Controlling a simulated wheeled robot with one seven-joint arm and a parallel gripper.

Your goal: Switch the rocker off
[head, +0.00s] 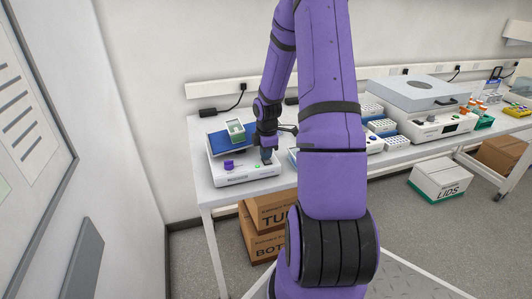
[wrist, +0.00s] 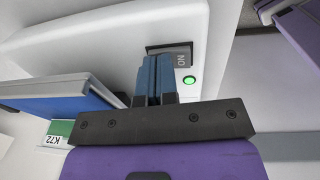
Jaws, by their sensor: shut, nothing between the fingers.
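The rocker (head: 245,178) is a white device with a tilted blue platform (head: 216,146), at the left end of the bench. A purple knob (head: 228,165) and a lit green light (head: 257,166) are on its front. In the wrist view, its switch (wrist: 182,57) is a dark-framed grey part marked ON, beside the lit green light (wrist: 189,80). My gripper (head: 266,157) is shut and empty at the front right of the rocker. In the wrist view, its blue fingertips (wrist: 155,60) overlap the switch's edge; I cannot tell whether they touch. They hide part of the switch.
A green-and-white rack (head: 235,131) sits on the platform, close to my wrist. A large grey-lidded device (head: 415,95) and tube racks (head: 396,143) stand farther right on the bench. Cardboard boxes (head: 268,213) are under the bench.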

